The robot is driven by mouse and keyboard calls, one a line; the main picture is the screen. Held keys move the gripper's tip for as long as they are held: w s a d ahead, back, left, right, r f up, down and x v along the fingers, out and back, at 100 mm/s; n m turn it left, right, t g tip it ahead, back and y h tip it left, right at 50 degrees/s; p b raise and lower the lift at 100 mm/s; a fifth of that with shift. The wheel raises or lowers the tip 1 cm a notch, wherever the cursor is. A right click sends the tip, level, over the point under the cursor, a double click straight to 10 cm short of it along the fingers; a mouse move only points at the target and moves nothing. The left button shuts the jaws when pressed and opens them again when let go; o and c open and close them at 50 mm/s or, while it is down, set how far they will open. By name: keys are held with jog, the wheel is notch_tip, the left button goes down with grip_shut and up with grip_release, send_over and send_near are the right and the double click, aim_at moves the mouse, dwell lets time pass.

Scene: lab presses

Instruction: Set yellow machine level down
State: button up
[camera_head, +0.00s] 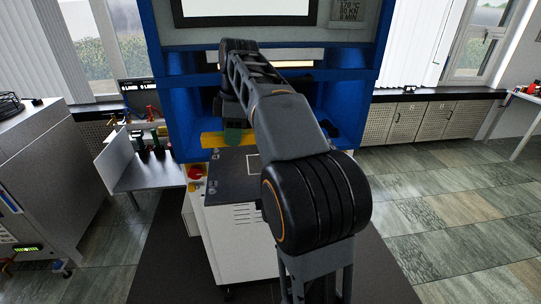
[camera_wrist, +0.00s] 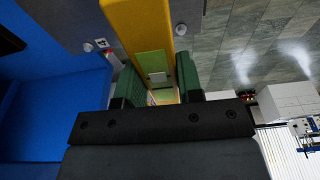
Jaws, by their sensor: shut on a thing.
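The yellow lever (camera_head: 211,139) is a flat bar at the front of the blue press (camera_head: 168,75), just above a dark worktop. In the wrist view the yellow lever (camera_wrist: 138,18) runs in from the top and passes between my gripper's green fingers. My gripper (camera_wrist: 159,68) is shut on it, with one finger along each side. In the head view my gripper (camera_head: 233,137) is small and partly covered by my arm, which also hides the right part of the lever. A green patch with a pale rectangle shows between the fingers.
A dark plate (camera_head: 240,172) tops a white cabinet (camera_head: 242,240) in front of the press. A red knob (camera_head: 194,172) sits at its left. A side table (camera_head: 140,180) holding small items stands left, beside a grey machine (camera_head: 45,185). Open tiled floor (camera_head: 440,215) lies right.

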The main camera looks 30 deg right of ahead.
jog(key=s+d+f, duration=0.1)
jog(key=d+f, duration=0.1)
jog(key=d, duration=0.2)
jog(key=s+d+f+p, duration=0.1)
jog(key=d+f, duration=0.2)
jog(key=s+d+f, duration=0.1)
jog(key=d+f, duration=0.1)
jog(key=d, duration=0.2)
jog(key=shift+d+f+p, duration=0.3)
jog(key=shift+f+p, duration=0.05)
jog(key=shift+f, duration=0.05)
jog(key=shift+s+d+f, duration=0.1)
jog(key=shift+d+f, duration=0.35)
jog(key=shift+f, duration=0.2)
jog(key=shift+s+d+f, duration=0.1)
jog(key=shift+d+f, duration=0.05)
jog(key=shift+f, duration=0.4)
jog(key=shift+d+f, duration=0.1)
jog(key=shift+f, duration=1.1)
jog(key=o, duration=0.9)
jog(key=shift+f, duration=0.1)
jog(key=shift+o, duration=0.2)
